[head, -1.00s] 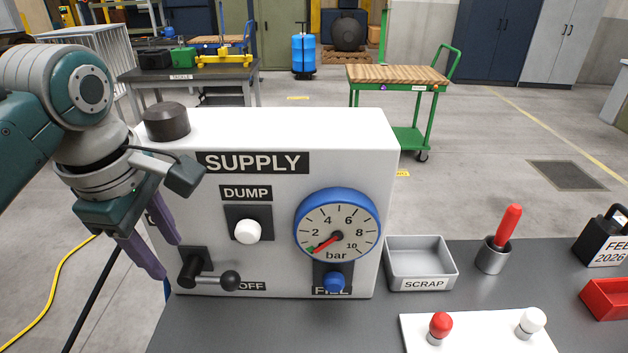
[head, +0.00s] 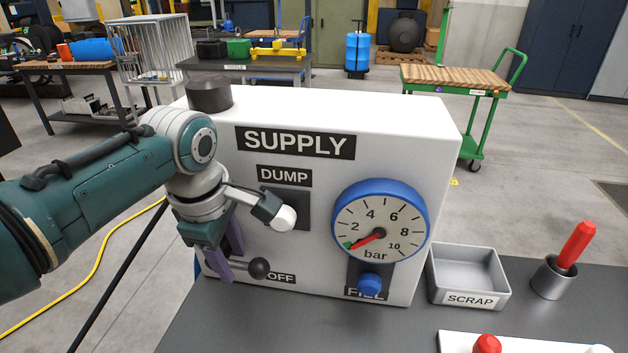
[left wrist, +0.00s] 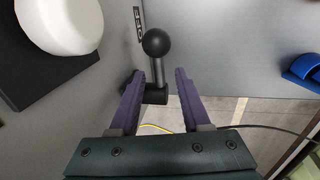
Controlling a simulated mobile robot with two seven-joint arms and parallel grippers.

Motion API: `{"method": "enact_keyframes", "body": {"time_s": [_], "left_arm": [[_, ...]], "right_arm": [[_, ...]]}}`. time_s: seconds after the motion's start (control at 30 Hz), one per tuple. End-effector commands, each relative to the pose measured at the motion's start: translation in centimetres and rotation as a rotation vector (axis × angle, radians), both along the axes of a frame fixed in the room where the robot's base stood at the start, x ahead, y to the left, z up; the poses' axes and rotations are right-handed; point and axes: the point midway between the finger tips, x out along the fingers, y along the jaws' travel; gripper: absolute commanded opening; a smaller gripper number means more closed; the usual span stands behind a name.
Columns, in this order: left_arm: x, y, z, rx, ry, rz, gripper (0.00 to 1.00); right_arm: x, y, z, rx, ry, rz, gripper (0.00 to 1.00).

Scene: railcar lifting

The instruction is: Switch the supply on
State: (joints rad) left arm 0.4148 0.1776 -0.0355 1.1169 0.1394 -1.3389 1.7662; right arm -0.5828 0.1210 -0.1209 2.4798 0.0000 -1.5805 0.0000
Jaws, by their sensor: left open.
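The white supply box (head: 400,120) stands on the dark bench, labelled SUPPLY, DUMP, OFF and FILL. Its supply lever, a dark arm with a black ball knob (head: 258,268), points right, beside the OFF label. My left gripper (head: 228,272) is open at the lever, just left of the knob. In the left wrist view the lever (left wrist: 157,72) lies between the two purple fingers (left wrist: 155,90), with gaps to both. The lever's pivot is mostly hidden behind the gripper in the head view. The gauge (head: 380,222) needle points to its low end. My right gripper is not in view.
The white DUMP button (head: 283,218) is close to my left wrist. The blue FILL button (head: 369,284) is under the gauge. A grey SCRAP tray (head: 468,298) and a cup with a red-handled tool (head: 552,278) stand to the right. A black knob (head: 209,93) tops the box.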

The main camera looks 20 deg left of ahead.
Motion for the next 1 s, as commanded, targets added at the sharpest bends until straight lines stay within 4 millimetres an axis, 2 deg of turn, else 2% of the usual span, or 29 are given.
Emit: {"method": "enact_keyframes", "body": {"time_s": [0.17,0.57,1.0], "left_arm": [[-0.01,0.01,0.04,0.000,0.000,-0.001,0.46],[-0.04,0.00,0.03,0.001,0.001,-0.001,0.01],[-0.05,-0.01,0.03,0.000,0.002,-0.001,0.00]], "right_arm": [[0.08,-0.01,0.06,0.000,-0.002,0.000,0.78],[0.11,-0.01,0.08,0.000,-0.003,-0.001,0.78],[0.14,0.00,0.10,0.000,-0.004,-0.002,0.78]]}}
